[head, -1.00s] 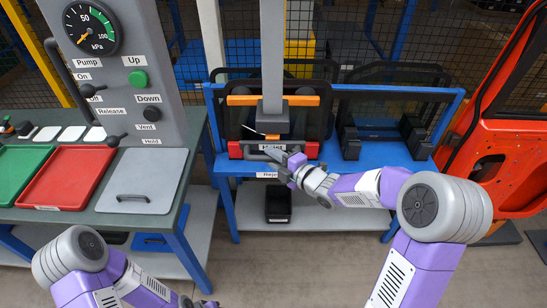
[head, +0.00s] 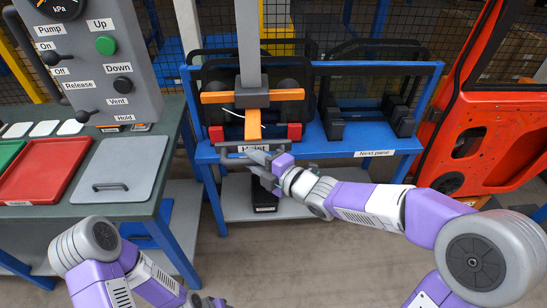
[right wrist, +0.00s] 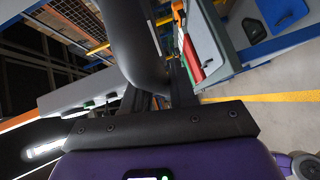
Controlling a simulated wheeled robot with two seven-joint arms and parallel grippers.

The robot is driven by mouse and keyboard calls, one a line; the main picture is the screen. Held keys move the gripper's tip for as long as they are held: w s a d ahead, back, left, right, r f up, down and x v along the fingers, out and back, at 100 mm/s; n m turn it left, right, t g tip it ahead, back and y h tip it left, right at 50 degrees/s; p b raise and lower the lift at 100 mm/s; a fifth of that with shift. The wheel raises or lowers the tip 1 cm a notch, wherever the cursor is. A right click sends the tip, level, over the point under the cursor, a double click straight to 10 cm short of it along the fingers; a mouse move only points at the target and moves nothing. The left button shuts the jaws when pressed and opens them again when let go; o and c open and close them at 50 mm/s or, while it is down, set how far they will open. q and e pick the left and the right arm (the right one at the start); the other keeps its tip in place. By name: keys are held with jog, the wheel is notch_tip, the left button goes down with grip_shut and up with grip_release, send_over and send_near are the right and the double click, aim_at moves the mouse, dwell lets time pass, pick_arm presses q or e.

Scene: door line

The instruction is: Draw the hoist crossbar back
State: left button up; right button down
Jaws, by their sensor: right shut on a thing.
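The hoist has a grey upright (head: 249,45) and an orange crossbar (head: 222,97) across it, above the blue rack. An orange tongue (head: 253,125) hangs below the crossbar, between two red blocks. A grey bar handle (head: 234,159) lies low at the rack's front edge, by the "Hoist" label. My right gripper (head: 261,162) is shut on this handle at its right part; the fingers hide the grip itself. My left gripper (head: 206,302) is partly in view at the bottom edge, away from the hoist.
A black-framed panel (head: 365,45) stands right of the hoist on the blue rack, above a "Next pane" label. An orange door (head: 490,115) is at the right. A control panel (head: 100,65) and a bench with red tray (head: 45,170) and grey lid (head: 120,172) are left.

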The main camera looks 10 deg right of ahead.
jog(key=shift+s+a, duration=0.15)
jog(key=shift+s, duration=0.5)
jog(key=shift+a, duration=0.1)
jog(key=c, duration=1)
grip_release()
jog(key=shift+s, duration=0.15)
jog(key=p+v, duration=0.1)
jog(key=v, duration=0.6)
jog(key=shift+s+d+p, duration=0.1)
jog(key=shift+d+p, duration=0.2)
